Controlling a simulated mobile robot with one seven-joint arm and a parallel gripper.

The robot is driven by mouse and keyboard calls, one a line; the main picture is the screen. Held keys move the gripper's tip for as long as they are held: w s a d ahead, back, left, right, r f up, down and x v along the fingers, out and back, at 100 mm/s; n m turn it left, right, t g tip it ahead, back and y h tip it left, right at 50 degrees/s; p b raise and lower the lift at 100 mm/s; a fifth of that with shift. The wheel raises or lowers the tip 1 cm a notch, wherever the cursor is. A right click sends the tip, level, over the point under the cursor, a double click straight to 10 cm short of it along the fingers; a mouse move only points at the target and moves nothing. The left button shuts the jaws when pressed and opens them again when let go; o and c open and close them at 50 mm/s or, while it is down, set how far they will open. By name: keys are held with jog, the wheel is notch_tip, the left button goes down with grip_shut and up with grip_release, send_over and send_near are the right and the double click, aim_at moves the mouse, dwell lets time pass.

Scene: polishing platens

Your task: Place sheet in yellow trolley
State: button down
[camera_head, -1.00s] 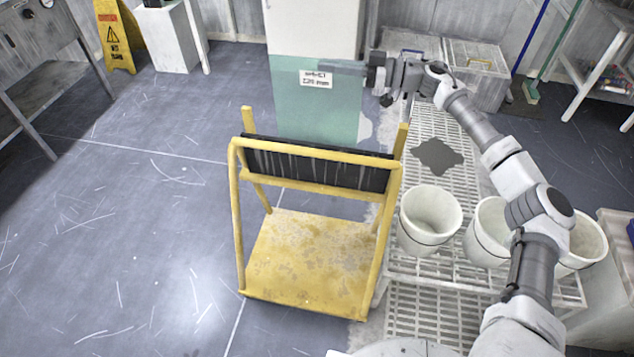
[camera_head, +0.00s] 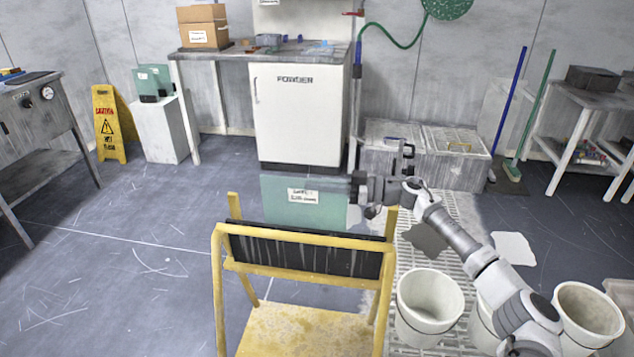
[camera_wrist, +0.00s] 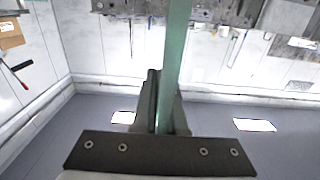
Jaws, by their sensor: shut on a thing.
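My gripper (camera_head: 357,190) is shut on the right edge of a translucent green sheet (camera_head: 280,212) with a white label. The sheet hangs upright just above and behind the black slotted rack (camera_head: 300,256) of the yellow trolley (camera_head: 222,290). The rack and top rail hide its lower edge, so I cannot tell whether it is in a slot. In the wrist view the sheet (camera_wrist: 176,50) is seen edge-on between the fingers of my gripper (camera_wrist: 163,105). The trolley's lower deck (camera_head: 300,330) is bare.
White buckets (camera_head: 430,300) stand on a grating right of the trolley, under my arm. A white powder cabinet (camera_head: 300,115) stands behind. Lidded bins (camera_head: 450,155) are at the back right. A yellow wet-floor sign (camera_head: 108,125) is at the left. Floor left of the trolley is clear.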

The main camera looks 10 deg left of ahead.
aim_at(318, 198)
notch_tip(318, 198, down, 4)
jog(key=shift+b, duration=0.75)
jog(key=c, duration=1)
grip_release()
jog(key=shift+f, duration=0.15)
jog(key=shift+o, duration=0.2)
jog(key=shift+d, duration=0.1)
jog(key=d+p, duration=0.3)
jog(key=d, duration=0.9)
jog(key=shift+w, duration=0.3)
jog(key=shift+a, duration=0.1)
